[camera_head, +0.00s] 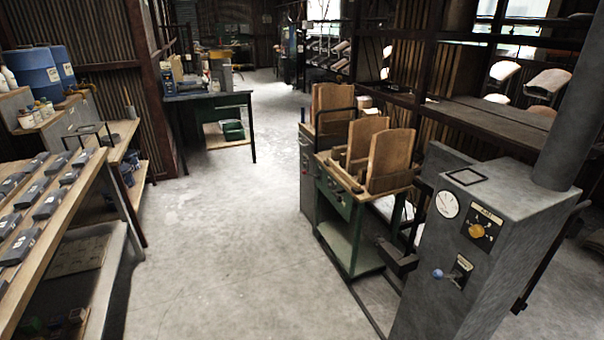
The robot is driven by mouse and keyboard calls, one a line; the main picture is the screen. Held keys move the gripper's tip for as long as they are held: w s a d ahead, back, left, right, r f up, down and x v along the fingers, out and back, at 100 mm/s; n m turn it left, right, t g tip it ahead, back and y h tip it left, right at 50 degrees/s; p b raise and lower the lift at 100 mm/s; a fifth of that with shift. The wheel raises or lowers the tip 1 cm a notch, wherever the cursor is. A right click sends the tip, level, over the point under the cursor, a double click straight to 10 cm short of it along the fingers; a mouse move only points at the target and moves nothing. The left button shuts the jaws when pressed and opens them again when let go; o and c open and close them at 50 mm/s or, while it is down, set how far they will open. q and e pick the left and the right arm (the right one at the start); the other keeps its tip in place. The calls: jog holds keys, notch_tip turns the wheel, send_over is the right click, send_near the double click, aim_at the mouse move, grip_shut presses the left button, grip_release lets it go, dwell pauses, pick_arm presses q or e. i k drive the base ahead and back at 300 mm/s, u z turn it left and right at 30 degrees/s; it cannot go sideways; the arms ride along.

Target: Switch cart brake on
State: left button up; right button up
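A grey control box (466,256) stands at the right front. Its face has a round white gauge (447,204), a dark plate with a yellow knob (476,230), and a small plate with a switch (461,270) beside a blue ball (438,274). The lettering is too small to read, so I cannot tell whether any of these is the cart brake. A green cart-like stand (345,205) with upright wooden boards (390,158) is just behind and left of the box. Neither of my grippers is in view.
A bench with rows of dark grey blocks (48,203) runs along the left. A dark table (205,97) stands at the back left. Blue drums (33,74) are at the far left. The concrete floor (222,235) between bench and stand is clear.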

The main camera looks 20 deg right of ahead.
aim_at(304, 172)
jog(key=z, duration=0.35)
jog(key=i, duration=2.85)
jog(key=u, duration=0.4)
